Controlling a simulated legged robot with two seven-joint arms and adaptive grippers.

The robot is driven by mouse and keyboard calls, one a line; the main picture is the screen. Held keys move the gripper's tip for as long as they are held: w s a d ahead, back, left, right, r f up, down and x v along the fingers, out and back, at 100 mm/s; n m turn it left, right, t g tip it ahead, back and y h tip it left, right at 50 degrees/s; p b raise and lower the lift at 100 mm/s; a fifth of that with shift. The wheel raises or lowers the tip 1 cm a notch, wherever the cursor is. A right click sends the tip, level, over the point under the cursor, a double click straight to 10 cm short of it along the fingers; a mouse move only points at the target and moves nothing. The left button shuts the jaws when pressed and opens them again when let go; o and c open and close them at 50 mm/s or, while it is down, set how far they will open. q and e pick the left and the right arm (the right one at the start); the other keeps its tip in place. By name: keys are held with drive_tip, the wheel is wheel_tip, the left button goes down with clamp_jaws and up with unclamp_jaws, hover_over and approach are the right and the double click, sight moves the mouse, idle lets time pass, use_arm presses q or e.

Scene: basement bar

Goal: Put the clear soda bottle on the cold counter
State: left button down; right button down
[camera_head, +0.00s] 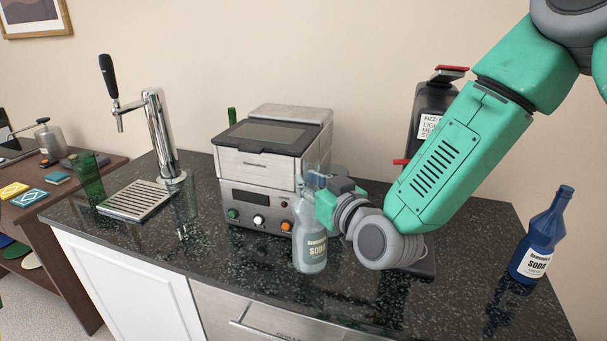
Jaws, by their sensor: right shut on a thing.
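The clear soda bottle (311,247), with a pale label reading SODA, is upright in front of the machine on the black speckled counter. My right gripper (313,185) is shut on its neck, and the arm reaches in from the upper right. I cannot tell whether the bottle's base touches the counter top (200,247). Below the counter top is a steel drawer front (222,306) with a bar handle and lettering cut off by the frame's lower edge. My left gripper is not in view.
A steel machine (262,165) with knobs stands behind the bottle. A beer tap (158,130) with drip tray (135,201) and glasses is at left. A blue soda bottle (540,235) stands at right. A dark dispenser (432,110) is partly hidden behind my arm. The front-left counter is clear.

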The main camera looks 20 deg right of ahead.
sight(311, 206)
drive_tip(key=shift+w+d+f, duration=0.1)
drive_tip(key=shift+d+f, duration=0.1)
drive_tip(key=shift+f, duration=0.35)
drive_tip(key=shift+d+f, duration=0.15)
drive_tip(key=shift+f, duration=0.35)
wheel_tip(311, 206, down, 3)
drive_tip(key=shift+f, duration=0.25)
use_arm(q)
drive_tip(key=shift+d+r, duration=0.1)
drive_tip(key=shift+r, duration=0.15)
use_arm(e)
drive_tip(key=shift+a, duration=0.2)
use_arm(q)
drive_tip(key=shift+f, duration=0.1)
use_arm(e)
drive_tip(key=c, duration=1.7)
unclamp_jaws()
drive_tip(key=shift+f, duration=0.2)
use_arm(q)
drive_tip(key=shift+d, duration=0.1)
use_arm(e)
drive_tip(key=shift+o, duration=0.8)
drive_tip(key=shift+d, duration=0.15)
